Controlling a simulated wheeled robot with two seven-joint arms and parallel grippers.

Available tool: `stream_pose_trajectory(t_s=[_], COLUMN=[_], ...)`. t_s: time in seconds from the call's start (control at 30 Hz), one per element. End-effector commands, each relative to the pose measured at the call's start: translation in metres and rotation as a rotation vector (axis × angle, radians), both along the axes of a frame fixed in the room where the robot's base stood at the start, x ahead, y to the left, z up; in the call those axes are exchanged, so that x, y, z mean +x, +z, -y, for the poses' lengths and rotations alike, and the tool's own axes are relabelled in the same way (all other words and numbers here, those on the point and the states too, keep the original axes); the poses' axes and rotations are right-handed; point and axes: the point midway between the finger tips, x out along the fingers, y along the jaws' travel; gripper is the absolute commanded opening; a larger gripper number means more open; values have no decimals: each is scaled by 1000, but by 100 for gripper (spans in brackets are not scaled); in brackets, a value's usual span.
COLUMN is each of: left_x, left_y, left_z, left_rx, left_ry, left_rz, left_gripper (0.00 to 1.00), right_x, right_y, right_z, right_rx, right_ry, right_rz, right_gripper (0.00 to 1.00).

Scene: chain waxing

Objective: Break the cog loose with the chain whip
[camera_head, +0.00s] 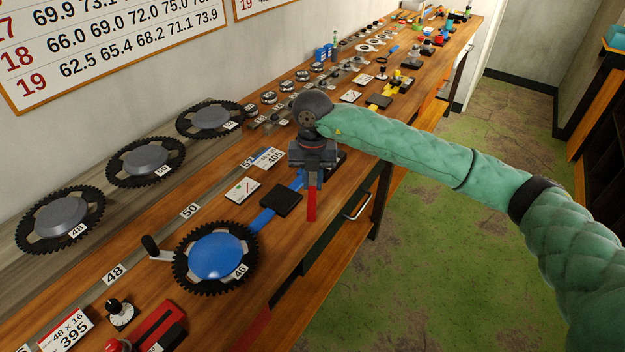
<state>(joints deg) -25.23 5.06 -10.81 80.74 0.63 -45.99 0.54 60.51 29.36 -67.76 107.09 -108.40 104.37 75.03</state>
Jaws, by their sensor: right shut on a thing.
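My right gripper (313,172) is over the bench, pointing down, shut on a tool with a red handle (311,206). The handle sticks out below the gripper toward the bench's front edge. The rest of the tool is hidden, so I cannot tell whether it is the chain whip or whether it touches a cog. Small silver cogs (268,97) sit in a row along the back of the bench, beyond the gripper. My left gripper is not in view.
The wooden bench (283,318) runs away to the upper right. A blue-centred chainring (216,256) marked 46 lies nearer, beside a black pad (281,201). Large black chainrings (146,161) line the back shelf. The green floor (425,270) at right is clear.

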Motion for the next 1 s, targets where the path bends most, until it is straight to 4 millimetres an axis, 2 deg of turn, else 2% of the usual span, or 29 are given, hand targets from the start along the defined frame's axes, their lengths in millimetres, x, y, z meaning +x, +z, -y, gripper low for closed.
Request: stream_pose_trajectory(t_s=[1.0], left_x=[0], left_y=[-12], left_z=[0], left_rx=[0], left_ry=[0], left_rz=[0], left_gripper=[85], right_x=[0], right_y=[-13], right_z=[0], right_rx=[0], right_ry=[0], right_rz=[0], right_gripper=[0])
